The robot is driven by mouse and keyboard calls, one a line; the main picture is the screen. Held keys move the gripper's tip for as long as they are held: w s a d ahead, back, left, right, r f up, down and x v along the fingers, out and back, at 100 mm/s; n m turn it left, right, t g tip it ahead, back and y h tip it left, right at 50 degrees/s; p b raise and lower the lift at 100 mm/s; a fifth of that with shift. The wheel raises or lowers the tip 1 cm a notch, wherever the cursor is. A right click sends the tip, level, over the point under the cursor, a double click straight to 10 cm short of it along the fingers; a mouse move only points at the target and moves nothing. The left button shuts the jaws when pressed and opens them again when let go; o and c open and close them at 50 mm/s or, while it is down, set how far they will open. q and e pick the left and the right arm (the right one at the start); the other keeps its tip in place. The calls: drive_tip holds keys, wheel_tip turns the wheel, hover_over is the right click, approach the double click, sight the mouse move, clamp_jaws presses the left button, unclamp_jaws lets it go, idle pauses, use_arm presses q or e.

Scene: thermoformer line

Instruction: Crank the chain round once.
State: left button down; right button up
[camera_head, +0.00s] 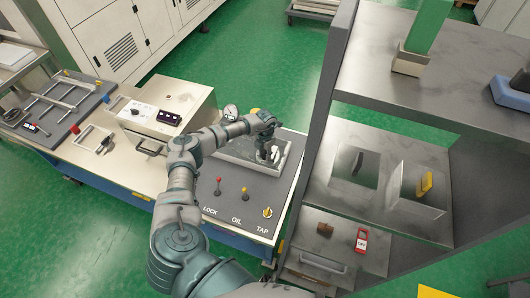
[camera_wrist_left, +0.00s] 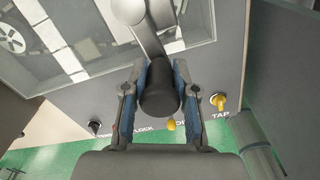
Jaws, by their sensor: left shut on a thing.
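My left gripper (camera_head: 266,140) is over the windowed box on the dark panel (camera_head: 228,207). In the left wrist view its two blue-lined fingers (camera_wrist_left: 158,78) are closed on either side of a dark, rounded crank handle (camera_wrist_left: 159,98). The grey crank arm (camera_wrist_left: 152,40) runs up from the handle over the window (camera_wrist_left: 205,62). A pale wheel-like part (camera_wrist_left: 12,38) shows at the window's left; the chain itself cannot be made out clearly. In the head view the gripper hides much of the crank. My right gripper is not in view.
Below the window are a red-knobbed LOCK lever (camera_head: 218,182), a yellow OIL knob (camera_head: 244,192) and a yellow TAP valve (camera_head: 267,212). A grey shelf unit (camera_head: 325,75) stands close at the right. A beige control box (camera_head: 170,103) is at the left.

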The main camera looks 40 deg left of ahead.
use_arm(q)
drive_tip(key=shift+w+a+r, duration=0.25)
drive_tip(key=shift+r, duration=0.05)
drive_tip(key=shift+s+a, duration=0.15)
drive_tip(key=shift+a, duration=0.7)
drive_tip(key=c, duration=0.9)
unclamp_jaws()
drive_tip(key=shift+f, duration=0.1)
drive_tip(key=shift+o, duration=0.8)
drive_tip(key=shift+d+f, duration=0.15)
drive_tip(key=shift+s, duration=0.15)
